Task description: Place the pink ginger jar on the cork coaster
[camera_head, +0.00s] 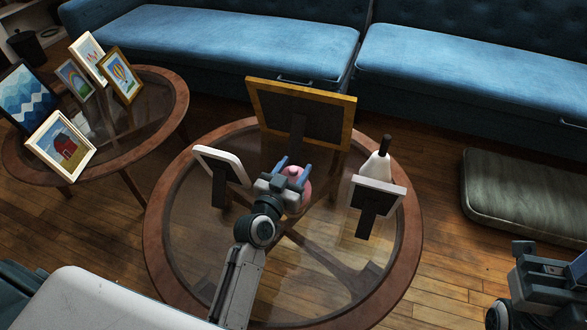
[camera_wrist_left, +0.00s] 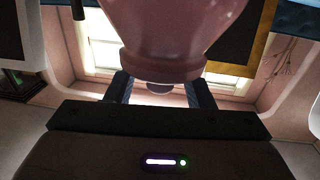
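The pink ginger jar (camera_head: 304,188) stands at the round glass table, partly covered by my left gripper in the head view. In the left wrist view the jar (camera_wrist_left: 172,30) shows upside down and close, with its lid and small knob pointing down. My left gripper (camera_head: 294,167) is at the jar's top, its blue fingers apart. In the left wrist view the fingers (camera_wrist_left: 160,92) lie on either side of the knob with gaps, their tips hidden behind the lid. My right gripper (camera_head: 550,272) is at the lower right, cut by the edge. I see no cork coaster.
On the glass table (camera_head: 160,230) stand a gold frame (camera_head: 252,100) behind, a white frame (camera_head: 222,163) left, another white frame (camera_head: 379,189) right, and a white bottle (camera_head: 377,165). A second table (camera_head: 180,95) holds several pictures. A blue sofa (camera_head: 240,35) stands behind.

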